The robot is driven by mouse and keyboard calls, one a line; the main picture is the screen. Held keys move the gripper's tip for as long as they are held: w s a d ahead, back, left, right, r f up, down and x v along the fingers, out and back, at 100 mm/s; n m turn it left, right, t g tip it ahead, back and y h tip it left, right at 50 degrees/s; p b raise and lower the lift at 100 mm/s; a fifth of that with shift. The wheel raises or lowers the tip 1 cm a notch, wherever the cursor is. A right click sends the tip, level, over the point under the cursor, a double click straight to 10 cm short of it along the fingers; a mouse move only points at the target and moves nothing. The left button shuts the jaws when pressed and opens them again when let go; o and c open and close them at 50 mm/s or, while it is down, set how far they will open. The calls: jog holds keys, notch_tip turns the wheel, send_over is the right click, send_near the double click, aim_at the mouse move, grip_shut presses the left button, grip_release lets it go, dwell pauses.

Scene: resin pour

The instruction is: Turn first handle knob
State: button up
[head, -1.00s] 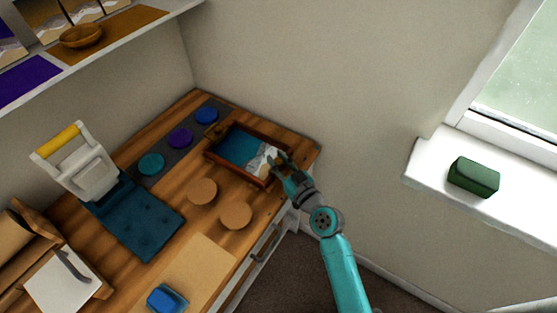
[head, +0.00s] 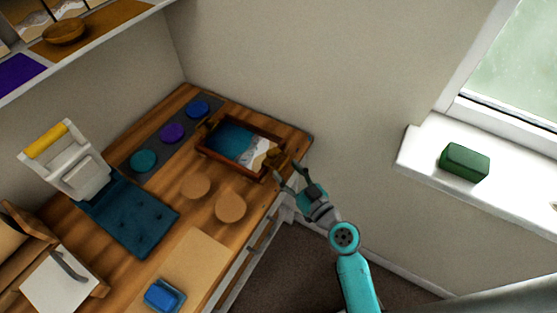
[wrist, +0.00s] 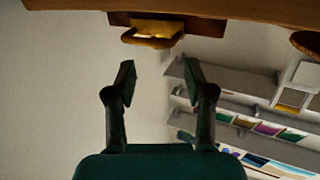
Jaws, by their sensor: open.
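A wooden tray (head: 204,151) with a blue, white and tan resin surface lies on the wooden worktop near its far right corner. A brown-gold handle (head: 276,157) sits at its right end, closest to my gripper; the same end shows a brass-coloured handle (wrist: 152,40) in the wrist view. A second handle (head: 209,125) is at the tray's left end. My gripper (head: 287,172) is open and empty, just off the tray's right end. In the wrist view, my open fingers (wrist: 160,78) point toward the handle with a gap between. No separate knob can be made out.
Three round pots, teal (head: 143,160), purple (head: 172,133) and blue (head: 197,108), stand on a dark strip. Two round wooden discs (head: 230,207) lie before the tray. A green block (head: 465,162) sits on the windowsill. Free space lies right of the worktop.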

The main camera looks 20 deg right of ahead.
jog(key=shift+v, duration=1.8)
jog(key=w+n+y, duration=0.1)
jog(key=w+f+n+g+y, duration=0.1)
jog(key=y, duration=0.1)
jog(key=w+n+g+y, duration=0.1)
jog(key=w, duration=0.1)
jog(key=shift+d+f+y, duration=0.35)
jog(key=shift+f+y, duration=0.05)
jog(key=n+g+y, duration=0.6)
send_near(276, 154)
jog(key=x, duration=1.1)
jog(key=shift+w+a+r, duration=0.1)
jog(key=shift+a+r, duration=0.1)
jog(key=shift+a, duration=0.05)
grip_shut()
